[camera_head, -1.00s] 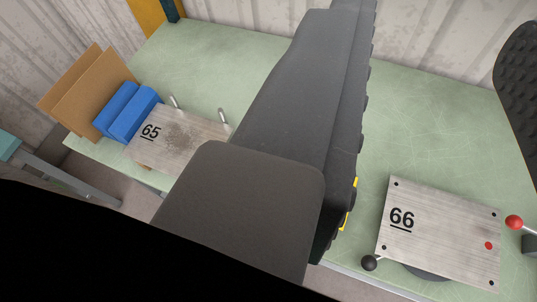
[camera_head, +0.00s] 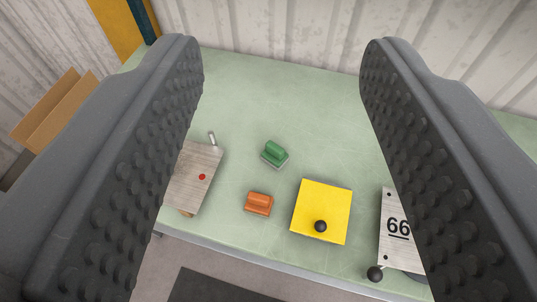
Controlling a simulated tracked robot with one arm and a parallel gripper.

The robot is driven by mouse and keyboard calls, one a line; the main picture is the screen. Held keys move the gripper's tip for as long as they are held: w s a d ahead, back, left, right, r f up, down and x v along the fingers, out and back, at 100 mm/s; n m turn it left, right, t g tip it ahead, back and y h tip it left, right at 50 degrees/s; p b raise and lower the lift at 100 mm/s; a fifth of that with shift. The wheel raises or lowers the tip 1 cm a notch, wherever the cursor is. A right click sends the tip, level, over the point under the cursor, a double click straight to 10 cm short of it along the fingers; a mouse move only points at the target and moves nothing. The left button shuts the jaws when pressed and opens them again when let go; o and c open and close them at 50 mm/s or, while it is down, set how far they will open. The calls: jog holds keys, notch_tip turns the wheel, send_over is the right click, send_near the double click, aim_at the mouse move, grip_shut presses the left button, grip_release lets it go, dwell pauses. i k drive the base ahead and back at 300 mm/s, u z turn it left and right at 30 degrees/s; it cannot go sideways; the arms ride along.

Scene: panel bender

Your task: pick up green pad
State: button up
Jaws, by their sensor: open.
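The green pad (camera_head: 274,154) is a small green block with a ridge on top and a pale base. It stands on the light green table near the middle of the view. My gripper (camera_head: 282,50) is open, with one dark studded jaw at the left and one at the right. The pad shows in the gap between the jaws, apart from both, and nothing is held.
An orange pad (camera_head: 258,203) lies just below the green one. A yellow plate (camera_head: 322,208) with a black knob is to its right. Metal plates stand left (camera_head: 195,178) and right, marked 66 (camera_head: 397,224). The table (camera_head: 285,100) is clear behind the pad.

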aim_at(274, 156)
jog(key=k, duration=1.2)
jog(key=z, duration=0.85)
jog(key=i, duration=1.6)
jog(key=u, duration=0.5)
jog(key=i, duration=0.55)
jog(key=u, duration=0.5)
